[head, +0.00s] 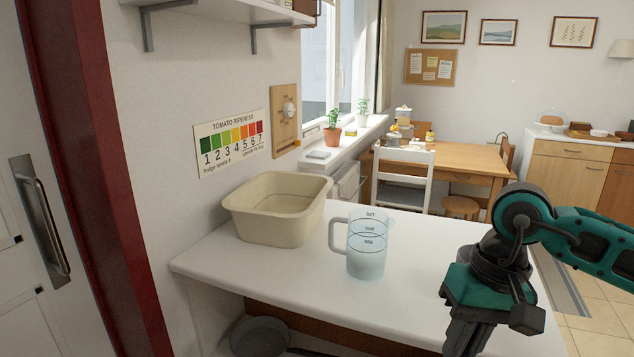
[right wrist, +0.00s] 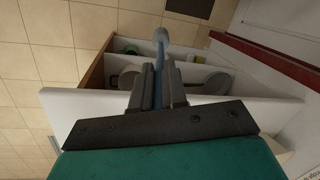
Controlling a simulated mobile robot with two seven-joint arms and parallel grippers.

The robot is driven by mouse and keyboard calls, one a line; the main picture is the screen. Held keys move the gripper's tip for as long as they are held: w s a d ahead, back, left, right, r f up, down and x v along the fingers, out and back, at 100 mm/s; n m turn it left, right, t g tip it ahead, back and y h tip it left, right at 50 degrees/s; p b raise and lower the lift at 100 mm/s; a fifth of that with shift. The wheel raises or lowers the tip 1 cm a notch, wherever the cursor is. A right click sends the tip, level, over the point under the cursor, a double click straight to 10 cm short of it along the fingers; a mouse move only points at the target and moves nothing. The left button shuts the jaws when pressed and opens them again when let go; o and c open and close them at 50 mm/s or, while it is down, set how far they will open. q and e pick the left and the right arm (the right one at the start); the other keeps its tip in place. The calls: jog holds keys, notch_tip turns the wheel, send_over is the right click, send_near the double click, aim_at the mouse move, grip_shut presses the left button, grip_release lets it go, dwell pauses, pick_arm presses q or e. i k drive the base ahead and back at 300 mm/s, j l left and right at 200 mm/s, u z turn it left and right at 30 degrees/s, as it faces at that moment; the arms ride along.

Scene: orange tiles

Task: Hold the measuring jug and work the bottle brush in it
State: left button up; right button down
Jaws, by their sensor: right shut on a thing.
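The measuring jug (head: 367,250) stands upright on the white counter in the head view. It is translucent pale blue with dark level marks, and its handle points left. My right gripper (head: 466,340) is at the lower right of the head view, apart from the jug and to its right. In the right wrist view my right gripper (right wrist: 159,78) is shut on a thin blue-grey handle with a rounded pale end, which looks like the bottle brush (right wrist: 160,38). The brush's other end is hidden. My left gripper is not in view.
A beige basin (head: 277,215) stands on the counter left of and behind the jug. The counter (head: 310,300) is clear in front of the jug. A pan (head: 259,335) lies on the shelf below. A chair (head: 402,180) and a wooden table (head: 450,158) stand beyond.

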aim_at(366, 252)
jog(key=i+j+z, duration=0.25)
jog(key=j+z, duration=0.25)
jog(key=j, duration=0.15)
jog(key=i+j+z, duration=0.1)
jog(key=j+z, duration=0.15)
jog(key=j, duration=0.1)
